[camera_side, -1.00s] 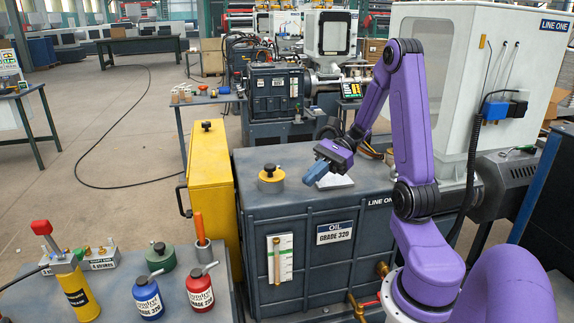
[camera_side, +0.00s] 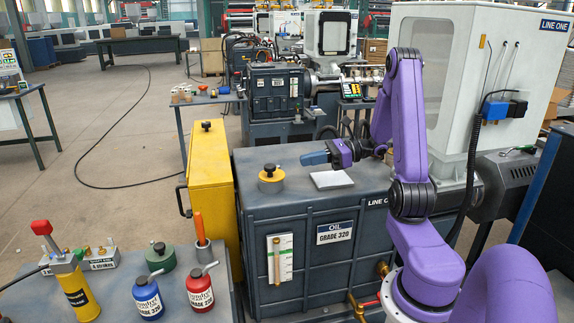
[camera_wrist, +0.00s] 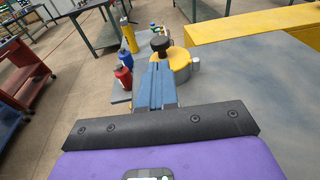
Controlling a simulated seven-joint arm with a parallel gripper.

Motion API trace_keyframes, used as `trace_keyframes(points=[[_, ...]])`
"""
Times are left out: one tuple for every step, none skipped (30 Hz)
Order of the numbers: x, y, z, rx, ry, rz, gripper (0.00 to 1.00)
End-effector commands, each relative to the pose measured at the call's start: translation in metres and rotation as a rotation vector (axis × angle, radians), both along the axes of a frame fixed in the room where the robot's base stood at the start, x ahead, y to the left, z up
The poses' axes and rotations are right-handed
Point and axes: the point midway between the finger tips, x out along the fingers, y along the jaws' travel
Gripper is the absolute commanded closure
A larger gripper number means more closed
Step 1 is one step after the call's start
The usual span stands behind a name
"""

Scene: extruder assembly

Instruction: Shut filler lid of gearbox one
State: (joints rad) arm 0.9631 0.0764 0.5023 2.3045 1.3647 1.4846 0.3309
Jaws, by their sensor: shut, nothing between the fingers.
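Gearbox one (camera_side: 310,215) is the dark grey housing with an "OIL GRADE 320" plate and a "LINE ONE" mark. Its yellow filler lid with a black knob (camera_side: 271,178) sits near the left of the top. It looks level on its neck, but I cannot tell if it is fully seated. In the wrist view, the filler lid (camera_wrist: 180,58) lies just beyond my blue fingertips. My gripper (camera_side: 303,159) is shut and empty, pointing left towards the lid, above the gearbox top. It also shows in the wrist view (camera_wrist: 159,64).
A pale square plate (camera_side: 331,179) lies on the gearbox top below my gripper. A yellow cabinet (camera_side: 210,180) stands to the left. The front-left bench holds a blue oil can (camera_side: 147,298), a red oil can (camera_side: 200,288) and a green pot (camera_side: 160,258).

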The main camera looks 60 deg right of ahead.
Motion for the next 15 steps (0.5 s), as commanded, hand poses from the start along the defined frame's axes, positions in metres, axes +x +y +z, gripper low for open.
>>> trace_keyframes(points=[[0.007, 0.008, -0.002, 0.002, 0.002, 0.006, 1.00], [0.012, 0.011, -0.003, 0.001, 0.003, 0.005, 1.00], [0.017, 0.016, -0.004, 0.002, 0.003, 0.006, 1.00], [0.021, 0.019, -0.004, 0.002, 0.002, 0.006, 1.00], [0.024, 0.022, -0.005, 0.001, 0.001, 0.006, 1.00], [0.029, 0.026, -0.006, 0.001, 0.002, 0.004, 1.00], [0.032, 0.029, -0.007, 0.000, 0.001, 0.005, 1.00], [0.035, 0.031, -0.007, 0.001, 0.002, 0.004, 1.00], [0.039, 0.034, -0.008, 0.001, 0.002, 0.004, 1.00], [0.041, 0.036, -0.008, 0.001, 0.002, 0.004, 1.00], [0.043, 0.037, -0.009, 0.001, 0.001, 0.003, 1.00], [0.045, 0.039, -0.009, 0.001, 0.001, 0.003, 1.00], [0.047, 0.040, -0.010, 0.000, 0.002, 0.003, 1.00], [0.048, 0.041, -0.010, 0.000, 0.002, 0.002, 1.00], [0.049, 0.042, -0.010, 0.000, 0.001, 0.001, 1.00]])
